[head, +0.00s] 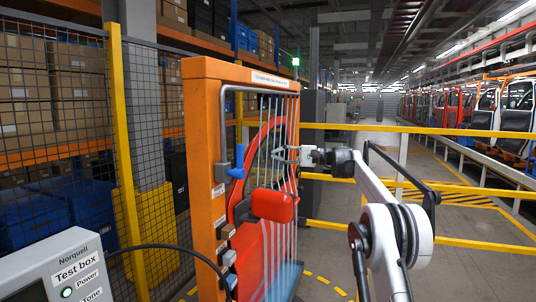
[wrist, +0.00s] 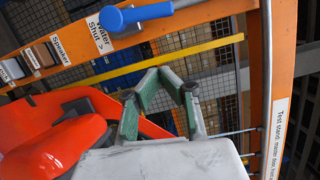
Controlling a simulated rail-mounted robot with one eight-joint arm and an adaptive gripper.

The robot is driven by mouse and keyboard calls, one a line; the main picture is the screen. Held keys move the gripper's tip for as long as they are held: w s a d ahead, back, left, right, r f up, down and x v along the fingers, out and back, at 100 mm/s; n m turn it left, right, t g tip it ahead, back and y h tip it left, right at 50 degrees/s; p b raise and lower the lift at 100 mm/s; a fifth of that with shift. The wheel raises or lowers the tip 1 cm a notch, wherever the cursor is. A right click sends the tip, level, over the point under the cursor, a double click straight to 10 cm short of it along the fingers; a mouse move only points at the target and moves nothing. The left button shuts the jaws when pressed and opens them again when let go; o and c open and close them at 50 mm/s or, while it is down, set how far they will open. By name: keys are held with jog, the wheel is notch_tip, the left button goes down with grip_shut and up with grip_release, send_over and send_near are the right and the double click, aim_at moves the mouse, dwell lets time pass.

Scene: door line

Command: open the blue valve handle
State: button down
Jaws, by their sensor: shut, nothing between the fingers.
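The blue valve handle (head: 240,157) is on the inner side of the orange stand's left post in the head view, its lever upright. In the wrist view the blue handle (wrist: 145,13) is at the top, its lever reaching right from a round hub beside a label reading "Water Shut >" (wrist: 98,35). My gripper (head: 275,154) is to the right of the handle in the head view. In the wrist view my gripper (wrist: 163,72) has its green-padded fingers meeting at the tips, empty. It is apart from the handle.
The orange stand (head: 208,175) frames a red car door (head: 272,204) with pale vertical streaks in front of it. A Speaker label (wrist: 60,50) sits along the same post. A test box (head: 62,270) is at lower left. Yellow rails (head: 450,131) run behind my arm.

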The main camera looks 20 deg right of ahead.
aim_at(243, 153)
jog(key=a+p, duration=0.2)
jog(key=a, duration=0.8)
jog(key=shift+a+r, duration=0.3)
jog(key=shift+r, duration=0.1)
jog(key=shift+w, duration=0.1)
jog(key=shift+s+a+n+b, duration=0.5)
jog(key=shift+s, duration=0.1)
jog(key=shift+r, duration=0.1)
